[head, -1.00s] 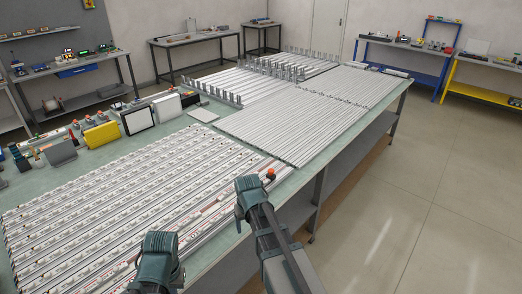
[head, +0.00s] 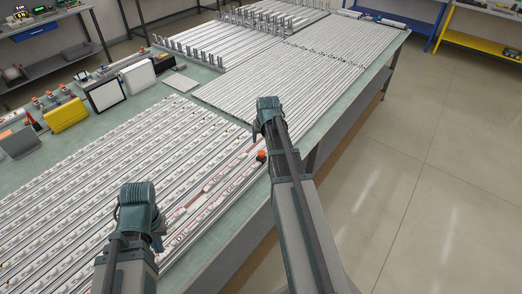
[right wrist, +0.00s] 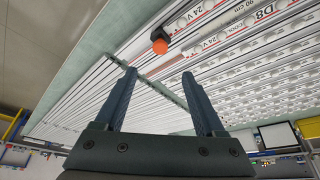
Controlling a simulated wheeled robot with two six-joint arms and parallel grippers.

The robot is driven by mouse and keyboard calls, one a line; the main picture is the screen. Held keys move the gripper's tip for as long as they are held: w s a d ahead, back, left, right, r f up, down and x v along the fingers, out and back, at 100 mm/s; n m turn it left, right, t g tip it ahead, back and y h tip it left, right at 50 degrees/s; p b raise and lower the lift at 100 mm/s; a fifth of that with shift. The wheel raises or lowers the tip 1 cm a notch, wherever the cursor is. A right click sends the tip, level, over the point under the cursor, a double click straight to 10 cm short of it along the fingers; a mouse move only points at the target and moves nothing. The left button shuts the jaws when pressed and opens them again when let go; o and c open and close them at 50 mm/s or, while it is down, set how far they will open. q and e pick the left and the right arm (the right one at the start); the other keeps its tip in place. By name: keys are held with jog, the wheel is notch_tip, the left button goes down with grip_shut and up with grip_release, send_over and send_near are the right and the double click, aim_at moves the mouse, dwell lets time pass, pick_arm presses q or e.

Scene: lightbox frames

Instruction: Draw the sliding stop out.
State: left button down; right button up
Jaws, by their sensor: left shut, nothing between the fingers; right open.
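The sliding stop appears to be the small dark block with an orange knob (head: 261,156) at the end of a printed measuring rail near the table's front edge. It also shows in the right wrist view (right wrist: 159,42), beyond the fingertips. My right gripper (right wrist: 159,77) is open and empty, its two fingers apart below the stop in that picture. In the head view my right gripper (head: 268,112) is above the table, just beyond the stop. My left gripper (head: 140,215) is over the printed rails at the near side; its fingers are mostly hidden. It is shut on nothing.
The green table (head: 215,262) is covered with long light strips and bare profiles (head: 285,85). Upright metal brackets (head: 190,52) stand farther back. A yellow case (head: 66,115) and a framed white panel (head: 107,94) stand at the left. Open floor lies to the right.

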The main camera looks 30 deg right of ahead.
aim_at(262, 152)
pick_arm(q)
notch_tip(262, 152, down, 12)
jog(key=b, duration=1.2)
jog(key=shift+f, duration=0.25)
pick_arm(e)
jog(key=x, duration=1.3)
jog(key=shift+w+f, duration=0.1)
jog(key=shift+f, duration=0.2)
jog(key=shift+r, duration=0.1)
grip_shut()
